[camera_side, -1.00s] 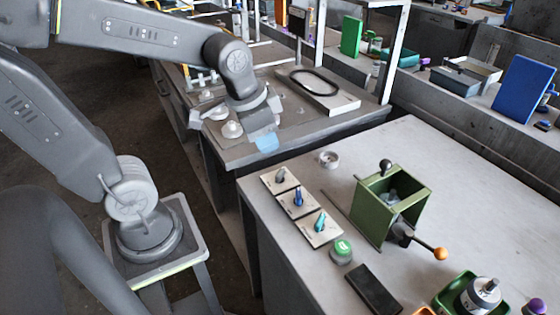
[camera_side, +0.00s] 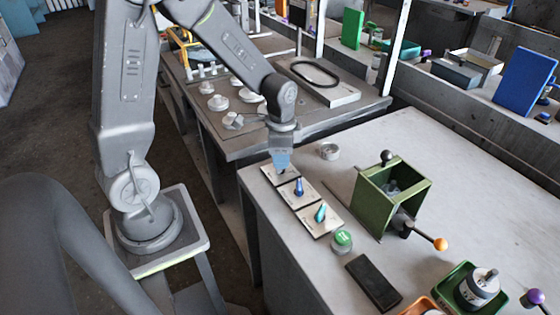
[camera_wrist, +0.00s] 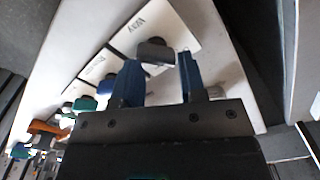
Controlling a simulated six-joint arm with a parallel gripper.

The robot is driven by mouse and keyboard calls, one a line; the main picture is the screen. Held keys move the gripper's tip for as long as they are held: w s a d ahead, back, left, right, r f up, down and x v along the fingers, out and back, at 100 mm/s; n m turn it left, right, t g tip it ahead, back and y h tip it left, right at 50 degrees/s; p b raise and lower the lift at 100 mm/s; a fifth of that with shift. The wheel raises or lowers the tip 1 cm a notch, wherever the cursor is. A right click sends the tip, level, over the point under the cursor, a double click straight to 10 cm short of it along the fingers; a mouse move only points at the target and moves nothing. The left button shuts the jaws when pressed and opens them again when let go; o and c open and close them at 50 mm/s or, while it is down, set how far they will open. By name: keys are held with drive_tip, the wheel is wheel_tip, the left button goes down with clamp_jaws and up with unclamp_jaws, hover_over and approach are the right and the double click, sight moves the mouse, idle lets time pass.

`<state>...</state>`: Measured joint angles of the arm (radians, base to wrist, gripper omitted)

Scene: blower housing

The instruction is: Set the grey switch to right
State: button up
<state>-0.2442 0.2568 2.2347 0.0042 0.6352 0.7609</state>
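The grey switch (camera_wrist: 155,52) shows in the wrist view as a dark grey knob on a white plate (camera_wrist: 184,36). In the side view it is hidden behind my gripper (camera_side: 281,160), which points down at the farthest of three plates. In the wrist view the two blue fingers of my gripper (camera_wrist: 158,62) are apart, one on each side of the knob, with a gap at the right finger. The knob sits near the fingertips; I cannot tell whether they touch it. Which way the switch points is unclear.
A blue switch (camera_side: 299,187) and a teal switch (camera_side: 320,213) stand on the neighbouring plates. A green button (camera_side: 342,240), a dark block (camera_side: 374,282) and a green housing (camera_side: 397,205) with an orange-knobbed lever are nearby. A metal ring (camera_side: 329,151) lies behind.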

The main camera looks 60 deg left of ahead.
drive_tip(key=n, duration=0.2)
drive_tip(key=f+n, duration=0.1)
drive_tip(key=n, duration=0.3)
drive_tip(key=shift+s+d+f, duration=0.15)
drive_tip(key=shift+s+d, duration=0.05)
drive_tip(key=shift+s, duration=0.05)
drive_tip(key=n, duration=0.6)
drive_tip(key=shift+n, duration=0.3)
drive_tip(key=shift+f, duration=0.2)
drive_tip(key=shift+w+f, duration=0.15)
drive_tip(key=shift+f, duration=0.3)
clamp_jaws()
drive_tip(key=m, duration=0.4)
drive_tip(key=shift+r, duration=0.1)
